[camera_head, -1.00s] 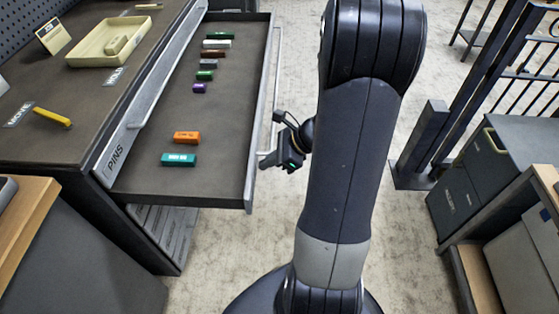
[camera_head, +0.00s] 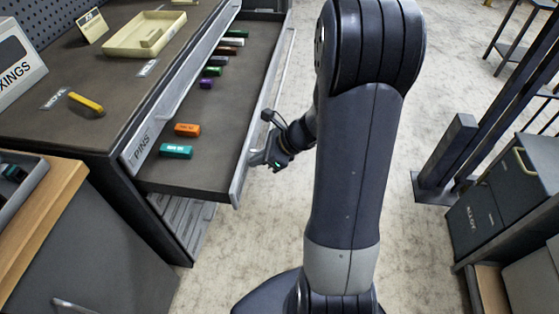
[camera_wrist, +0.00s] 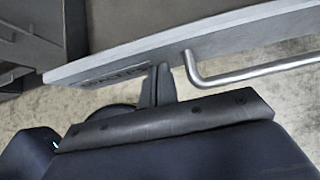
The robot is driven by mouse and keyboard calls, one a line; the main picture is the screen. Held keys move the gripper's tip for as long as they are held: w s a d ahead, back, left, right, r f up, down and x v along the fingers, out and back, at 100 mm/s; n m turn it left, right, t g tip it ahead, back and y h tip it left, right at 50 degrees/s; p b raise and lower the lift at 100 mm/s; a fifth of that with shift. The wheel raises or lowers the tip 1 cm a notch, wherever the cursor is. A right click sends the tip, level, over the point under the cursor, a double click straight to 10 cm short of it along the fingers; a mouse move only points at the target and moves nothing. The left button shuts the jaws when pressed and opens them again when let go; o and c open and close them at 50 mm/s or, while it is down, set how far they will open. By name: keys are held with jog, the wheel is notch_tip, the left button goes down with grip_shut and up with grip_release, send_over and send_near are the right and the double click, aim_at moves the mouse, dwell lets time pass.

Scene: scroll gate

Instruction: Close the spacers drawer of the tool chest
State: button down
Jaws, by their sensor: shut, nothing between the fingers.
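The spacers drawer (camera_head: 215,135) of the tool chest (camera_head: 60,138) is pulled partly out, below the front marked PINS. Several coloured blocks, such as an orange one (camera_head: 187,130) and a teal one (camera_head: 175,151), lie in it. In the wrist view its grey front (camera_wrist: 120,62) carries a partly readable label, with a bar handle (camera_wrist: 230,76) to the right. My gripper (camera_head: 262,158) is at the outer side of the drawer front, near the front corner. Its shut fingers (camera_wrist: 157,85) are upright against or very close to the front, between label and handle, holding nothing.
On the chest top are a cream tray (camera_head: 145,38), a yellow object (camera_head: 86,103) and small signs. A wooden-topped bench (camera_head: 48,215) stands at the lower left. A dark post (camera_head: 450,155) and cabinet (camera_head: 500,190) stand at the right. Bare floor lies between.

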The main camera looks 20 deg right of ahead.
jog(key=p, duration=0.3)
send_near(173, 159)
jog(key=w+a+f, duration=0.1)
jog(key=w+a, duration=0.1)
jog(key=a, duration=0.1)
jog(key=w+a+f, duration=0.1)
jog(key=a, duration=0.1)
jog(key=shift+w+a+f, duration=0.2)
jog(key=shift+w+f, duration=0.05)
jog(key=shift+f, duration=0.05)
jog(key=shift+w+a+r, duration=0.1)
jog(key=shift+w+a, duration=0.05)
